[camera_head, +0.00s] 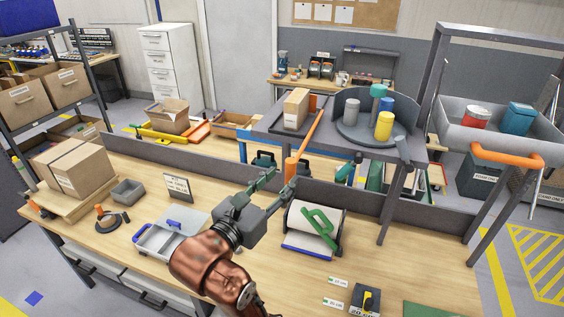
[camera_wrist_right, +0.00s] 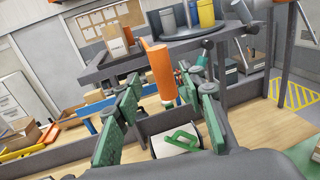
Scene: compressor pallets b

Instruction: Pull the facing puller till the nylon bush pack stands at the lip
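The nylon bush pack seems to be the tan carton (camera_head: 296,108) standing upright on the left of the raised grey shelf (camera_head: 268,128); it also shows in the wrist view (camera_wrist_right: 115,47). The orange puller (camera_head: 311,128) has a bar running beside the carton and a thick orange grip (camera_head: 291,168) hanging at the shelf's front. My right gripper (camera_head: 276,184) is open and empty, with its green fingers just short of the grip. In the wrist view the grip (camera_wrist_right: 160,72) shows between the fingertips (camera_wrist_right: 164,84), apart from both. My left gripper is out of view.
Right of the carton, a round grey turntable (camera_head: 358,132) holds several canisters. Below stand a grey divider (camera_head: 225,160) and a roll with a green handle (camera_head: 318,228). A second orange handle (camera_head: 507,155) is on a grey bin at right.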

